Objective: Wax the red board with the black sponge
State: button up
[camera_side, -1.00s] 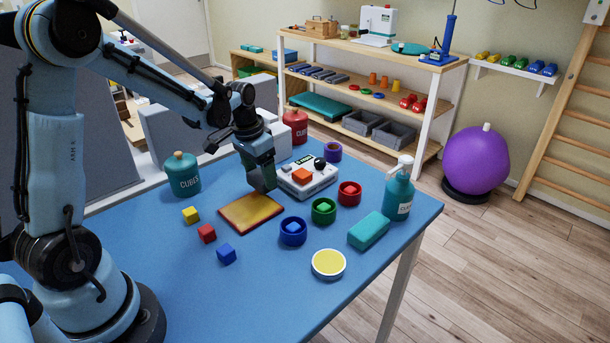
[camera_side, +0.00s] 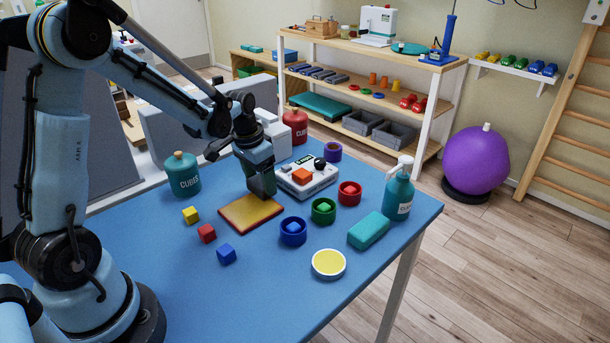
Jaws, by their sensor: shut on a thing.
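The red board (camera_side: 243,219) lies flat on the blue table. Its red shows along the edges, and much of its top has a yellow coat. My gripper (camera_side: 262,186) points down over the board's far right part. It is shut on the black sponge (camera_side: 263,191), a dark block whose outline merges with the dark fingers. The sponge's lower end is at or just above the board; I cannot tell if it touches. A round white dish with a yellow top (camera_side: 328,263) is at the table's front right.
Yellow (camera_side: 190,214), red (camera_side: 207,233) and blue (camera_side: 226,253) cubes lie left of the board. Several coloured cups, including a blue one (camera_side: 293,232), stand right. A grey-white device (camera_side: 308,180) is close behind the gripper. A teal block (camera_side: 368,230) and pump bottle (camera_side: 398,195) are farther right.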

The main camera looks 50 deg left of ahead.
jog(key=shift+r, duration=4.05)
